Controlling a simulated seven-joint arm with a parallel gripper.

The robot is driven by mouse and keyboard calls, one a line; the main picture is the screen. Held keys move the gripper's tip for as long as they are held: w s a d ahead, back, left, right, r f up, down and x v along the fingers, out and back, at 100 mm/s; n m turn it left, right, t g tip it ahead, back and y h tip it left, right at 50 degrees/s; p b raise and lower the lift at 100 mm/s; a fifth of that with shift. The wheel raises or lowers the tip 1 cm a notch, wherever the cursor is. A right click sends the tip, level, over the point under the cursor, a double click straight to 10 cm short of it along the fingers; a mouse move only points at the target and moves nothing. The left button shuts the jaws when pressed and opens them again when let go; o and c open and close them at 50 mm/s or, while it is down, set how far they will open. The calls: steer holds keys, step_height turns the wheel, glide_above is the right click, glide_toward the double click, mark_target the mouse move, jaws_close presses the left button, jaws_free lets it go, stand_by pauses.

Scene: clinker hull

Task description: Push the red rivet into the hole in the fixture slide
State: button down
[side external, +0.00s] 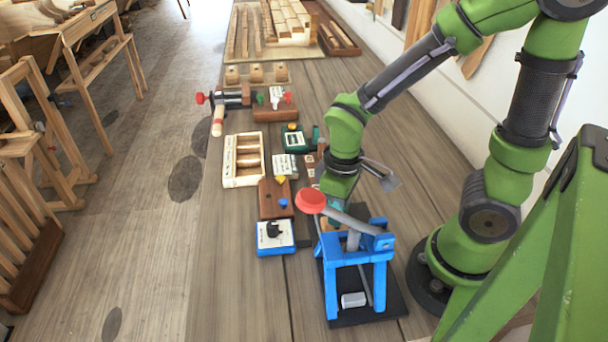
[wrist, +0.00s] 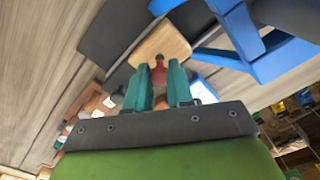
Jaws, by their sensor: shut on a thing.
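My gripper (wrist: 159,80) has two teal fingers, shut on the red rivet (wrist: 158,73), which shows between the fingertips in the wrist view. The light wooden fixture slide (wrist: 161,42) is just beyond the fingertips. The rivet's head overlaps the slide in this view, and I cannot tell whether it touches it or is in its hole. The hole itself is hidden. In the side external view my gripper (side external: 335,210) is low behind the red lever knob, and the rivet is hidden there.
A blue press (side external: 328,262) with a red knob (side external: 311,201) on its lever stands on a black base (side external: 390,300), close to my gripper. A grey metal piece (side external: 353,299) lies under it. A white-and-blue box (side external: 274,236) and several blocks are to the left.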

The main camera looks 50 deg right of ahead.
steer(key=shift+f, duration=0.2)
stand_by(0.3)
steer(key=shift+f, duration=0.2)
steer(key=shift+f, duration=0.7)
stand_by(0.4)
steer(key=c, duration=0.9)
jaws_free()
steer(key=shift+r, duration=0.15)
steer(key=shift+r, duration=3.9)
